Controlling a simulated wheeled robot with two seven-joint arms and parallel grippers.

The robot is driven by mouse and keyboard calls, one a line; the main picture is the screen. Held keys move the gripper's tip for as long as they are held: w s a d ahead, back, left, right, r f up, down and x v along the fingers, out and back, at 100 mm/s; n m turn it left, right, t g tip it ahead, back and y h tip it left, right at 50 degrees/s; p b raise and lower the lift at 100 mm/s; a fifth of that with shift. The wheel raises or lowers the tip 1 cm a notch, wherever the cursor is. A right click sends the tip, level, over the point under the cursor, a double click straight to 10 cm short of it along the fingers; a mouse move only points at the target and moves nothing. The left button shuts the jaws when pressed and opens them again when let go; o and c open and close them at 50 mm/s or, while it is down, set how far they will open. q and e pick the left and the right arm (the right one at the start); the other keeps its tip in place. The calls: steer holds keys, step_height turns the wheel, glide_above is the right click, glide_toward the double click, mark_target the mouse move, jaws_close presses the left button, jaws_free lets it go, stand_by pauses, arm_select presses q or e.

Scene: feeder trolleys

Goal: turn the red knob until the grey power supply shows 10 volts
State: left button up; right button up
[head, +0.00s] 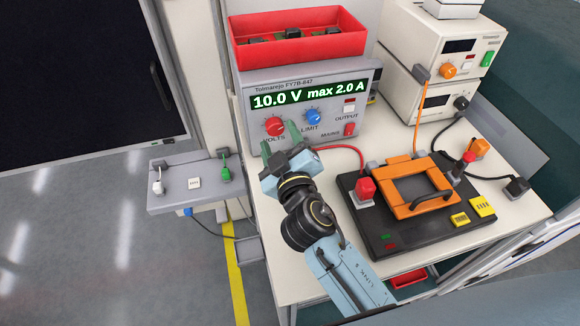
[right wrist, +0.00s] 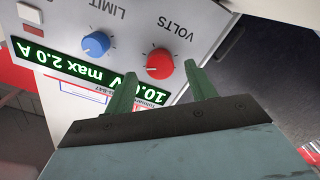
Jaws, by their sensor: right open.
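The grey power supply (head: 310,110) stands on the bench, and its green display (head: 308,94) reads 10.0 V max 2.0 A. The red knob (head: 274,127), marked VOLTS, is at the lower left of its front panel. It also shows in the right wrist view (right wrist: 160,63). My right gripper (head: 281,143) is in front of the panel, just below the red knob in the head view. In the right wrist view its green fingers (right wrist: 157,75) are spread apart, with the red knob beyond and between their tips. The left gripper is not in view.
The blue LIMIT knob (head: 313,117) sits beside the red one. A red bin (head: 300,45) stands on top of the supply. A black test fixture with an orange frame (head: 418,186) lies to the right, with cables around it. A small grey shelf (head: 190,187) is at the left.

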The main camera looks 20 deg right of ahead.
steer(key=s+b, duration=0.1)
steer(key=s, duration=0.9)
steer(key=shift+s+f+b, duration=0.1)
steer(key=shift+s+b, duration=0.15)
steer(key=shift+b, duration=0.15)
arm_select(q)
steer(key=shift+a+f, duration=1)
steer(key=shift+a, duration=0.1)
arm_select(e)
steer(key=shift+s, duration=0.5)
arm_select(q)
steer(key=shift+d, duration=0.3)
